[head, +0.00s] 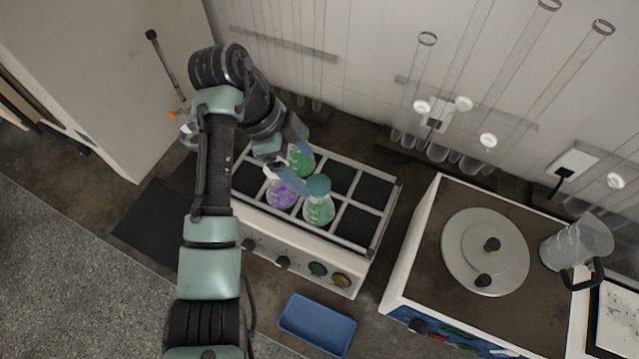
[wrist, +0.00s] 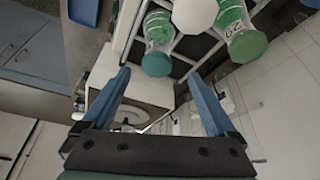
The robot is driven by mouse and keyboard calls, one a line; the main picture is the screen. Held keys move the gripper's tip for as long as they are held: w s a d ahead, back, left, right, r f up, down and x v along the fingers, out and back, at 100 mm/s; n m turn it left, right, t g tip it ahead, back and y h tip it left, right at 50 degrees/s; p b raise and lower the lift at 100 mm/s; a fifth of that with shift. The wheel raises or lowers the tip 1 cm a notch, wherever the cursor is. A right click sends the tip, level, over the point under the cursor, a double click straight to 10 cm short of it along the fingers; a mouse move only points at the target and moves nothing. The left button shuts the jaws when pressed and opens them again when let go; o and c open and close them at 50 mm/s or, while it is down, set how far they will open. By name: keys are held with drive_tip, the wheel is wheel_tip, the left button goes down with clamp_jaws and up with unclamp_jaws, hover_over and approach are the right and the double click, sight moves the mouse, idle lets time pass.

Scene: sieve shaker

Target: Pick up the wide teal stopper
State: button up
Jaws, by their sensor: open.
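The wide teal stopper (head: 318,186) sits on a flask of green liquid (head: 319,210) at the front of the shaker rack. In the wrist view, what looks like the same stopper (wrist: 156,64) lies in line with the gap between my fingertips, just past them. My gripper (head: 303,170) is open with blue fingers, above the flasks and slightly left of the stopper. Its fingers also show in the wrist view (wrist: 158,74), with nothing between them. A greener stopper (wrist: 247,46) and a white stopper (wrist: 194,16) are on neighbouring flasks. My gripper partly hides the back flasks in the head view.
A purple flask (head: 281,195) and another green flask (head: 301,160) stand close by in the rack (head: 375,215). A blue tray (head: 317,324) lies in front. A hotplate-like device (head: 460,205) and a clear jug (head: 578,245) are at right. Glass tubes hang along the wall.

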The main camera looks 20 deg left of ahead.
sight(316, 183)
drive_tip(key=shift+s+d+f+p, duration=0.15)
drive_tip(key=shift+d+f+p, duration=0.15)
drive_tip(key=shift+p, duration=0.25)
drive_tip(key=p+x, duration=0.1)
drive_tip(key=x, duration=0.3)
drive_tip(key=shift+d+f+p, duration=0.2)
drive_tip(key=shift+p, duration=0.1)
drive_tip(key=c, duration=1.4)
